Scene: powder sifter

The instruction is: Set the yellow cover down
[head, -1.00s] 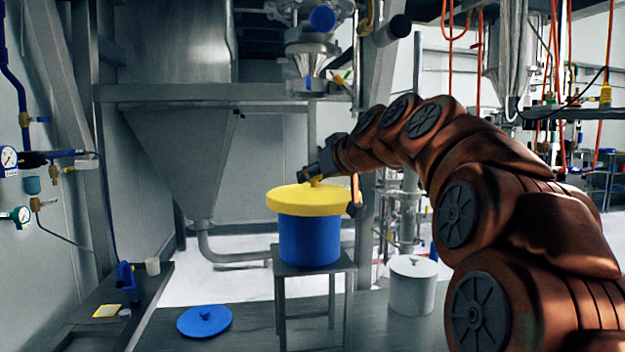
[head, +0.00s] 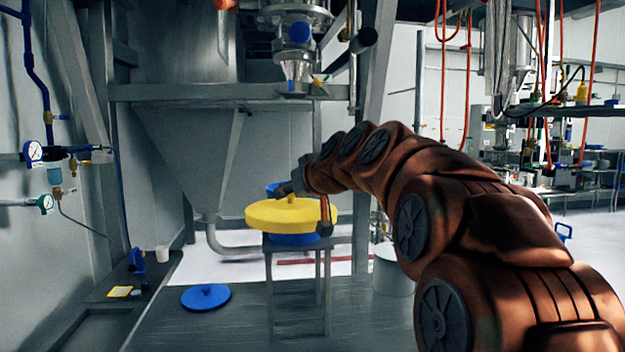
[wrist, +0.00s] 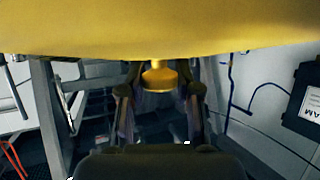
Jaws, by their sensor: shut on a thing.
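The yellow cover (head: 275,214) hangs level in front of the blue pot (head: 292,239), whose blue shows below it and a little above it. The cover looks larger than before and hides most of the pot. My gripper (head: 293,194) is shut on the cover's knob from above. In the wrist view the cover (wrist: 160,30) fills the top, and its yellow knob (wrist: 159,78) sits between the fingers of my gripper (wrist: 159,92). The pot stands on a grey stool (head: 325,285).
A blue lid (head: 206,297) lies on the grey platform (head: 245,325) left of the stool. A white pot (head: 393,275) stands to the right, partly behind my arm. A side bench (head: 95,308) with small items is at left. The platform between has free room.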

